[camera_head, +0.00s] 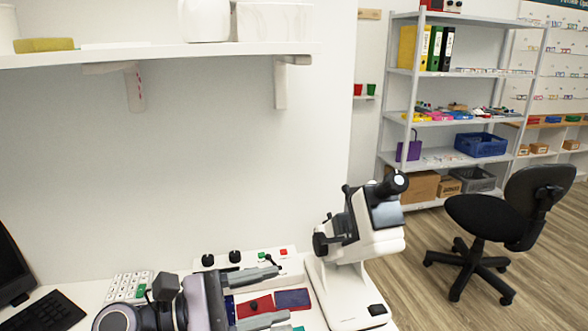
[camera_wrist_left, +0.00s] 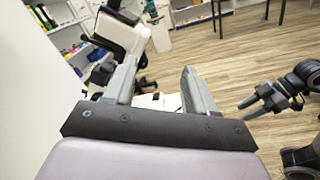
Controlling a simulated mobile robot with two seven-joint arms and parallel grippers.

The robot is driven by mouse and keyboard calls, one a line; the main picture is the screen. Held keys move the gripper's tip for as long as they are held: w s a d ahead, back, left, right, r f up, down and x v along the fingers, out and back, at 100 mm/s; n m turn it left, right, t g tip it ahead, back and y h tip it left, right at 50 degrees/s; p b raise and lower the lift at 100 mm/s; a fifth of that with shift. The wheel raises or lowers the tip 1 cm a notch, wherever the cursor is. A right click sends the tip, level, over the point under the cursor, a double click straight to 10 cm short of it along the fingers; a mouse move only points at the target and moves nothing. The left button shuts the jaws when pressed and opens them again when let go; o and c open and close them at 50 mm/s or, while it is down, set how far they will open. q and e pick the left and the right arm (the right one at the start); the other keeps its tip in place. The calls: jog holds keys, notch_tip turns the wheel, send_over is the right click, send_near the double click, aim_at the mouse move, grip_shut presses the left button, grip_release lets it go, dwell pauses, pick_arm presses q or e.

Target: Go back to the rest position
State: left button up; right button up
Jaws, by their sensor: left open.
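My left gripper (camera_head: 283,294) is low in the head view, over the desk, with its two grey fingers apart and nothing between them. The fingers also show apart in the left wrist view (camera_wrist_left: 160,78). To its right in the head view stands a white microscope (camera_head: 345,290), apart from the fingertips; it also shows in the left wrist view (camera_wrist_left: 122,32). My right gripper (camera_wrist_left: 254,103) shows small and dark at the right of the left wrist view, above the floor. Its opening is unclear. It does not show in the head view.
A white panel with knobs (camera_head: 255,259), a white keypad (camera_head: 128,287), a red tile (camera_head: 254,307) and a blue tile (camera_head: 293,299) are near my left gripper. A black keyboard (camera_head: 45,312) is left. A wall shelf (camera_head: 160,56) overhangs. An office chair (camera_head: 492,221) stands right on open floor.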

pick_arm(q)
jog(key=w+a+r+n+t+y, duration=0.1)
jog(key=a+r+n+t+y, duration=0.15)
jog(key=n+t, duration=0.55)
jog(key=w+a+r+n+t+y, duration=0.2)
jog(key=a+n+t, duration=0.25)
jog(key=n, duration=0.75)
jog(key=s+a+f+n+y, duration=0.1)
jog(key=a+f+n+y, duration=0.95)
jog(key=n, duration=0.85)
jog(key=s+a+f+n+g+y, duration=0.2)
jog(key=s+f+n+g+y, duration=0.2)
jog(key=s+f+n+g, duration=0.35)
jog(key=s+f+n+g+h, duration=0.1)
jog(key=s+f+n+g, duration=0.25)
jog(key=s, duration=0.45)
jog(key=s+f+n+g+h, duration=0.1)
jog(key=s+f+n+g, duration=0.3)
jog(key=s, duration=0.3)
jog(key=w+d+f+t+h, duration=0.1)
jog(key=w+f+t, duration=0.2)
jog(key=f, duration=0.2)
jog(key=w+d+f+t, duration=0.2)
jog(key=w+f+t, duration=0.1)
jog(key=f+t, duration=0.1)
jog(key=shift+d+f+h, duration=0.25)
jog(key=shift+f+h, duration=0.15)
jog(key=shift+f, duration=0.3)
